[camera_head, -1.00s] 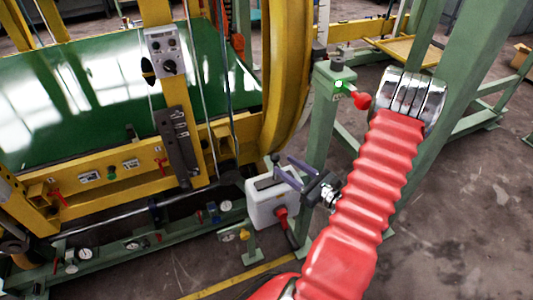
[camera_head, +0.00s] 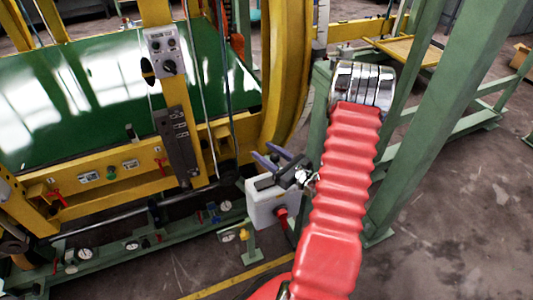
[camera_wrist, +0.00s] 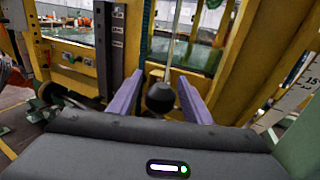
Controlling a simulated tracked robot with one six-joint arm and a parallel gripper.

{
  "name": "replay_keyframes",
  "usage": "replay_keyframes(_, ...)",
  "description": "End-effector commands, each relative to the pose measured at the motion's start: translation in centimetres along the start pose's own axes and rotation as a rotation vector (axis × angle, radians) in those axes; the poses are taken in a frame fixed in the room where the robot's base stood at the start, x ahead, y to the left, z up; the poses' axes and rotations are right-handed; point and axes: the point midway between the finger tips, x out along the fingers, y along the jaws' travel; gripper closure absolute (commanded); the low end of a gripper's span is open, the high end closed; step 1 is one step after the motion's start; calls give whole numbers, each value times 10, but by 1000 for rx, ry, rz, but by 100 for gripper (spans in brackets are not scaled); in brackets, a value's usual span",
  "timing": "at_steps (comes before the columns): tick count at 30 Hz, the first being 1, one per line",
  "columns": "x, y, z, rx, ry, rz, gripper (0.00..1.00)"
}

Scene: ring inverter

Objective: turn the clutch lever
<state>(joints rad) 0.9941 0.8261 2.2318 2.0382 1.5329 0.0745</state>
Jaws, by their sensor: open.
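A lever with a black knob (camera_wrist: 160,97) stands between my gripper's two purple fingers in the wrist view; I take it for the clutch lever. In the head view its dark knob (camera_head: 275,158) shows small between the fingers, just above the white box. My gripper (camera_head: 260,149) is open, with one finger on each side of the knob. In the wrist view the gripper (camera_wrist: 160,76) shows a gap between both fingers and the knob. Whether the lever rises from the white box cannot be told.
The white box (camera_head: 270,212) with a red handle (camera_head: 282,215) stands below my gripper. A yellow machine frame (camera_head: 290,75) with a green panel (camera_head: 90,80) is beyond it. Green posts (camera_head: 415,130) stand close to the right of my red arm. Open floor lies at the right.

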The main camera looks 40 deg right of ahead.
Motion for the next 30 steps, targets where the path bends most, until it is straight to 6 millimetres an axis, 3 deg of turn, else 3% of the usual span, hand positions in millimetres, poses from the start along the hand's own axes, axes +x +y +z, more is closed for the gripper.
replay_keyframes(7,0,0,0,0,0,0,56)
replay_keyframes(25,0,0,0,0,0,0,98)
replay_keyframes(30,0,0,0,0,0,-1,100)
